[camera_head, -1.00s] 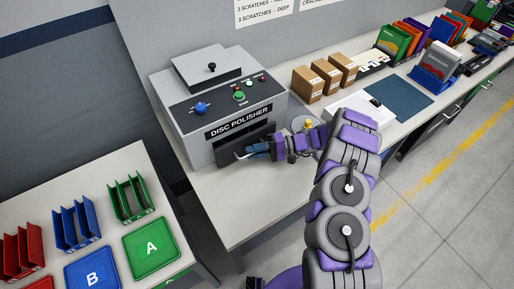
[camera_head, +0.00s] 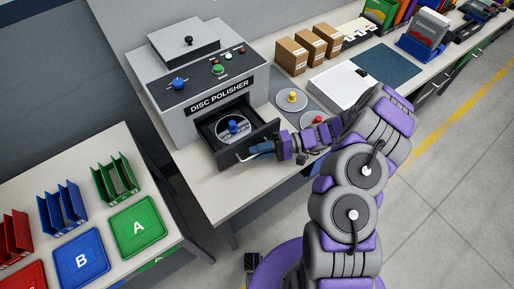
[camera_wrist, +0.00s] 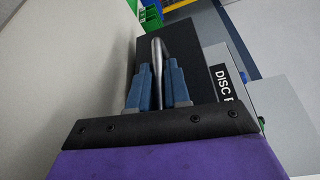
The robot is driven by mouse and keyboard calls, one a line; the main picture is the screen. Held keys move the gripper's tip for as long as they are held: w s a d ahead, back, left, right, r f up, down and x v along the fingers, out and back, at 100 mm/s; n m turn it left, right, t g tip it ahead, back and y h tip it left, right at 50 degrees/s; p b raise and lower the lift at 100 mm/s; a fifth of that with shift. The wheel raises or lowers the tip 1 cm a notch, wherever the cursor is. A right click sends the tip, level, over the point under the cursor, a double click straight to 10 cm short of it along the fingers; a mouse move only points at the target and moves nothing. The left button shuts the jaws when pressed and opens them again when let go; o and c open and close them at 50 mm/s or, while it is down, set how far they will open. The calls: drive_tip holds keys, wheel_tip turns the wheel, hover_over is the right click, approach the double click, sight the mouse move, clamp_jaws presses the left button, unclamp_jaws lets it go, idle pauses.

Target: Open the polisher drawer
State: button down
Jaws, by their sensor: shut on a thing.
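The disc polisher (camera_head: 200,75) is a grey machine standing on the bench. Its dark drawer (camera_head: 262,137) stands pulled out from the front, and inside it is a round disc seat with a blue knob (camera_head: 234,127). My gripper (camera_head: 252,152) is at the drawer's front. In the wrist view the blue fingers of my gripper (camera_wrist: 158,85) are on either side of the metal bar handle (camera_wrist: 158,62), shut on it. The "DISC POLISHER" label also shows sideways in the wrist view (camera_wrist: 223,85).
Right of the drawer lie round pads with a yellow knob (camera_head: 292,96) and a red knob (camera_head: 317,121). Cardboard boxes (camera_head: 308,48), a white case (camera_head: 340,86) and a blue mat (camera_head: 385,66) are farther right. A side table at left holds coloured racks and trays (camera_head: 137,226).

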drive_tip(key=shift+f, duration=0.15)
drive_tip(key=c, duration=1.2)
unclamp_jaws()
drive_tip(key=shift+a, duration=0.15)
drive_tip(key=shift+o, duration=0.2)
drive_tip(key=p+v, duration=0.2)
drive_tip(key=v, duration=1.5)
drive_tip(key=shift+d, duration=0.35)
drive_tip(key=shift+w+a, duration=0.1)
drive_tip(key=s+a+r+n+g+h, duration=0.1)
drive_tip(key=s+a+r+g+h, duration=0.1)
drive_tip(key=s+a+r+h, duration=0.5)
drive_tip(key=s+a+r+n+g+h, duration=0.15)
drive_tip(key=s+a+r, duration=0.3)
drive_tip(key=r, duration=0.75)
drive_tip(key=s+d+r+m+t+h, duration=0.1)
drive_tip(key=s+d+t+h, duration=0.1)
drive_tip(key=s, duration=0.7)
drive_tip(key=s+d+r+m+t+h, duration=0.1)
drive_tip(key=s+d+t+h, duration=0.2)
drive_tip(key=s, duration=0.7)
drive_tip(key=d+h, duration=0.2)
drive_tip(key=h, duration=0.1)
drive_tip(key=shift+s+r+m, duration=0.25)
drive_tip(key=shift+m, duration=0.1)
